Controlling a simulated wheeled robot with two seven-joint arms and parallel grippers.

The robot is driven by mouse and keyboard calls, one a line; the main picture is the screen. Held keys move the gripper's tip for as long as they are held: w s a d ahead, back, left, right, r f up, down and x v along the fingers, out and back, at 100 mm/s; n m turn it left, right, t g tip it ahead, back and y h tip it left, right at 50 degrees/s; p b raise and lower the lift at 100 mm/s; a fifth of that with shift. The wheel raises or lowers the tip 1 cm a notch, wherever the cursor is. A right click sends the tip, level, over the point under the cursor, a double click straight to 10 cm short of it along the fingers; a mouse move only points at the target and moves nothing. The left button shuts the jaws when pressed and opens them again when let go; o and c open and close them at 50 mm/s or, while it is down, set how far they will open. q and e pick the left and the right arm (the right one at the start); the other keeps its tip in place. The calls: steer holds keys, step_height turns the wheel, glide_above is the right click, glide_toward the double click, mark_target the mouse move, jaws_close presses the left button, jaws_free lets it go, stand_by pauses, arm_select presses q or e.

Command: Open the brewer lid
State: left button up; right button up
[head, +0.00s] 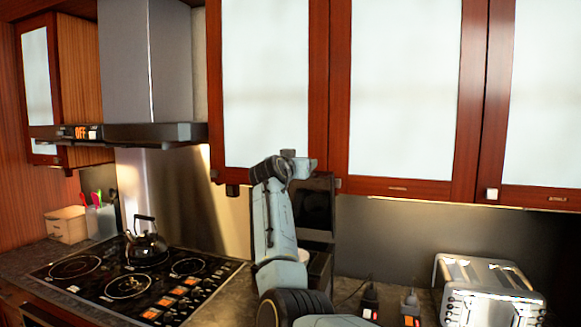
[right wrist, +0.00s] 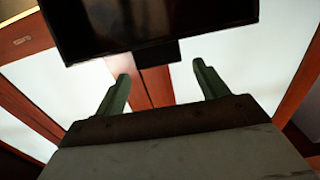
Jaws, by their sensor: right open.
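The brewer is a dark, boxy machine (head: 318,208) on the counter below the wall cabinets in the head view. My right arm stands in front of it and hides its left part and much of its base. The right gripper (right wrist: 162,82) is open, with two green-grey fingers apart and nothing between them. In the right wrist view a glossy dark block, which looks like the brewer's upper part (right wrist: 150,25), lies just past the fingertips; I cannot tell whether they touch. The fingers are not clear in the head view. My left gripper is not in view.
Red-framed wall cabinets (head: 405,90) hang close above the brewer.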

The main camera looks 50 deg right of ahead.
steer(key=b+v, duration=0.4)
steer(key=v, duration=0.9)
